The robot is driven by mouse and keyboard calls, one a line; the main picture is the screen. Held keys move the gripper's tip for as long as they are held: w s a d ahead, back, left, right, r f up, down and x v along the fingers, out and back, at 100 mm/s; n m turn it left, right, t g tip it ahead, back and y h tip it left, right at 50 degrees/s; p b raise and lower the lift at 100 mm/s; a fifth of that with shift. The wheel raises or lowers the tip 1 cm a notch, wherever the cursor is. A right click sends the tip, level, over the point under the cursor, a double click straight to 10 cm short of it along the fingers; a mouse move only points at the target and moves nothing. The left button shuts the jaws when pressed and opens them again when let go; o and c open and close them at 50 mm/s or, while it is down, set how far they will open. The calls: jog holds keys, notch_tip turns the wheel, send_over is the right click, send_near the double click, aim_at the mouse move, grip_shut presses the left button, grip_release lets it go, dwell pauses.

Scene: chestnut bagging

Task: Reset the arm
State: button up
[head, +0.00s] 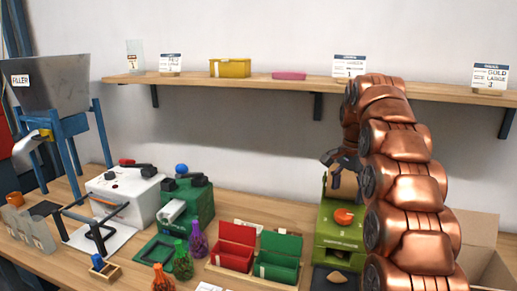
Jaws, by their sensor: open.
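My copper-coloured arm rises at the right of the head view and curves over at shelf height. My gripper (334,172) hangs at its end, dark and partly hidden by the arm links. It is open, and no object shows in it. It is over the back of the green machine with the orange knob (338,232), in front of the wall and below the shelf (220,84).
The shelf holds a yellow box (230,67), a pink item (289,76) and several label cards. On the table (130,272) stand a filler hopper (55,90), a white machine (124,195), a green machine (187,200), red (233,248) and green (279,258) bins, filled bags, and a cardboard box (483,235).

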jog(key=s+a+r+n+g+p, duration=0.15)
jog(key=s+a+n, duration=0.25)
jog(key=s, duration=0.5)
jog(key=s+a+r+n+t+p, duration=0.1)
jog(key=s+a+n+p, duration=0.15)
jog(key=s+a, duration=0.45)
jog(key=s+f+n+p, duration=0.1)
jog(key=s+f+n, duration=0.2)
jog(key=s, duration=1)
jog(key=s+a+f+n+g+p, duration=0.1)
jog(key=s+f+n, duration=0.2)
jog(key=s, duration=1)
notch_tip(320, 180, down, 2)
jog(key=shift+s+f+n+p, duration=0.1)
jog(key=shift+s+n+p, duration=0.05)
jog(key=shift+n+p, duration=0.25)
